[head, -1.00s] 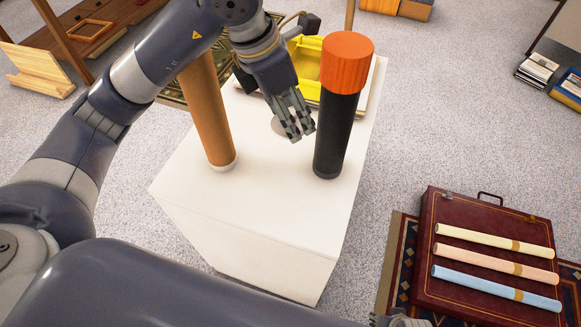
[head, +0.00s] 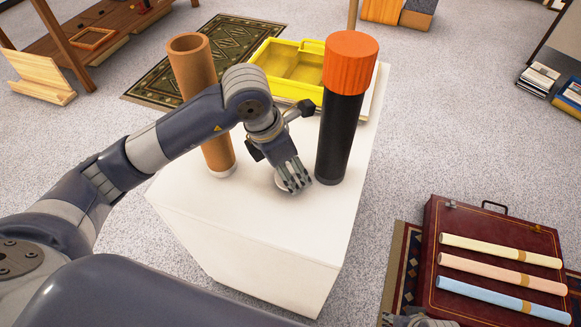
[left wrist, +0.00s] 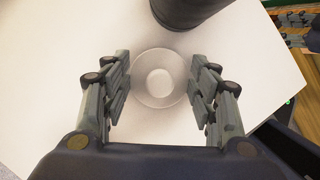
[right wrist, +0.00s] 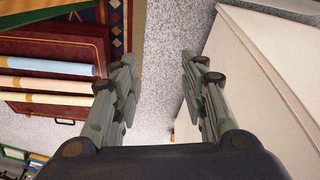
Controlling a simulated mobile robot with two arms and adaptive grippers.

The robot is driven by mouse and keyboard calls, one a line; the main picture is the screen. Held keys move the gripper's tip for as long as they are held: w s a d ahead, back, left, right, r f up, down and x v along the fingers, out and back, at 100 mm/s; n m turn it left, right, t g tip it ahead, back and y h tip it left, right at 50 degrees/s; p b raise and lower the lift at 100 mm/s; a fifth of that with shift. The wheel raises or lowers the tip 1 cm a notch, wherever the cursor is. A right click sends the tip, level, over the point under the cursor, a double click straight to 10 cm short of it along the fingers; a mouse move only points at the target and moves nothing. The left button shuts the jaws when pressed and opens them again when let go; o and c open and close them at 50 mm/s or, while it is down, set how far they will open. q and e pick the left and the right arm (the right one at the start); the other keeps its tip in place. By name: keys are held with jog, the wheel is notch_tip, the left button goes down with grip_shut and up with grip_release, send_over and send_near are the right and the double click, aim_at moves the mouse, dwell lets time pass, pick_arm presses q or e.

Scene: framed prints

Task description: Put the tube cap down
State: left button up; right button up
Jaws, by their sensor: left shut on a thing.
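The tube cap is a pale, translucent round disc with a raised centre (left wrist: 160,83). It shows between the fingers of my left gripper (left wrist: 161,85), which is shut on it. In the head view, my left gripper (head: 293,181) points down at the white plinth top (head: 262,215), between the two tubes, and mostly hides the cap. The cap is at or just above the surface; I cannot tell which. The brown cardboard tube (head: 191,65) stands upright at left, its top open and a pale cap at its bottom. My right gripper (right wrist: 157,85) is open and empty, off the plinth.
A black tube (head: 340,140) with an orange top (head: 350,62) stands close to the right of my left gripper. A yellow tray (head: 290,65) lies behind. A dark red case (head: 480,225) with three rolled prints is at lower right. The plinth's front is clear.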

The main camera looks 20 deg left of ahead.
pick_arm(q)
jog(key=o, duration=0.9)
pick_arm(e)
jog(key=shift+r, duration=0.3)
pick_arm(q)
jog(key=shift+r, duration=0.3)
jog(key=p+v, duration=0.2)
jog(key=v, duration=0.9)
jog(key=shift+a+r, duration=0.15)
jog(key=shift+r, duration=0.1)
pick_arm(e)
notch_tip(320, 180, down, 7)
jog(key=s, duration=0.1)
jog(key=shift+s, duration=0.1)
